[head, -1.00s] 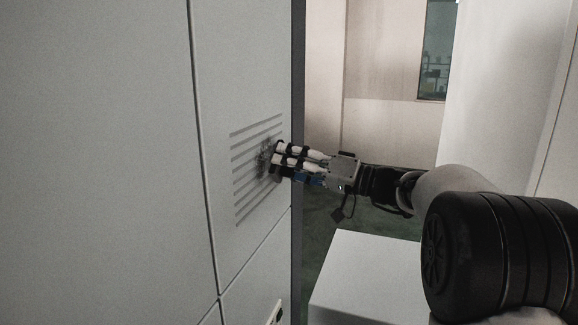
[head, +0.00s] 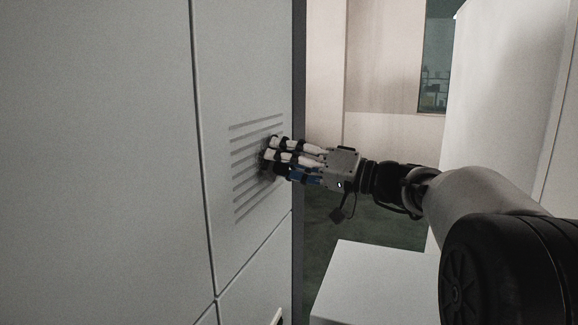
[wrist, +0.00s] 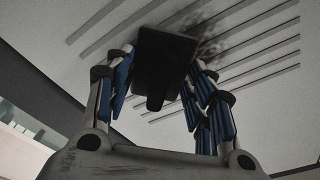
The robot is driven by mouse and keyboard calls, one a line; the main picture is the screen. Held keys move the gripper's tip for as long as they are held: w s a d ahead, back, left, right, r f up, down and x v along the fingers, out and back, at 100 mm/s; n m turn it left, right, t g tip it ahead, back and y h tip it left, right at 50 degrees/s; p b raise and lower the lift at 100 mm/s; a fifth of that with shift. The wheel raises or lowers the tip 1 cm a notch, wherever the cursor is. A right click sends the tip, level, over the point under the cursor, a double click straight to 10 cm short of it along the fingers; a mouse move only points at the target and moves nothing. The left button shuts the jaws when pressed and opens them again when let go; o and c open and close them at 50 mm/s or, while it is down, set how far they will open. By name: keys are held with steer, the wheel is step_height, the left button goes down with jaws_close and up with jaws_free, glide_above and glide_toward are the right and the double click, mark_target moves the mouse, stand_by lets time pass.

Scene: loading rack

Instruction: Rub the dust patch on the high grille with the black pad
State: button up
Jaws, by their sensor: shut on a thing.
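The high grille (head: 245,180) is a set of slanted slots in the light grey cabinet front, left of my gripper in the head view. It also shows across the top of the wrist view (wrist: 255,40). The dust patch (wrist: 212,45) is a dark smudge on the slots, just right of the pad in the wrist view. In the head view my fingers mostly cover it. My gripper (head: 272,157) is at the grille, shut on the black pad (wrist: 165,60). The pad lies against or very close to the slots; I cannot tell if it touches. It partly overlaps the smudge.
The cabinet's right edge (head: 298,120) is close beside my gripper. A white box-like surface (head: 375,285) stands low on the right. A pale wall with a dark window (head: 436,60) is behind.

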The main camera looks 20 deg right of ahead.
mark_target(269, 163)
steer(key=shift+s+a+f+b, duration=0.15)
steer(key=shift+s+a+b, duration=0.25)
steer(key=shift+b, duration=0.25)
steer(key=shift+s+a+b, duration=0.8)
steer(key=shift+s+b, duration=0.35)
steer(key=shift+b, duration=0.1)
steer(key=shift+s+a+b, duration=0.45)
steer(key=shift+s+b, duration=0.25)
steer(key=shift+b, duration=0.25)
steer(key=shift+s+a+b, duration=0.55)
steer(key=shift+s+b, duration=0.1)
steer(key=shift+s, duration=0.05)
steer(key=shift+r+p, duration=0.4)
steer(key=shift+r, duration=0.65)
steer(key=shift+w+d+p, duration=0.3)
steer(key=shift+w+d, duration=0.4)
steer(key=shift+w, duration=0.3)
steer(key=shift+w+d+p, duration=0.3)
steer(key=shift+w+d, duration=0.45)
steer(key=shift+w, duration=0.2)
steer(key=shift+w+d+p, duration=0.3)
steer(key=shift+w+d, duration=0.4)
steer(key=shift+w, duration=0.3)
steer(key=shift+w+d+p, duration=0.45)
steer(key=shift+w+d, duration=0.1)
steer(key=shift+w, duration=0.2)
steer(key=shift+w+d+p, duration=0.4)
steer(key=shift+w+d, duration=0.1)
steer(key=shift+w, duration=0.25)
steer(key=shift+f, duration=0.1)
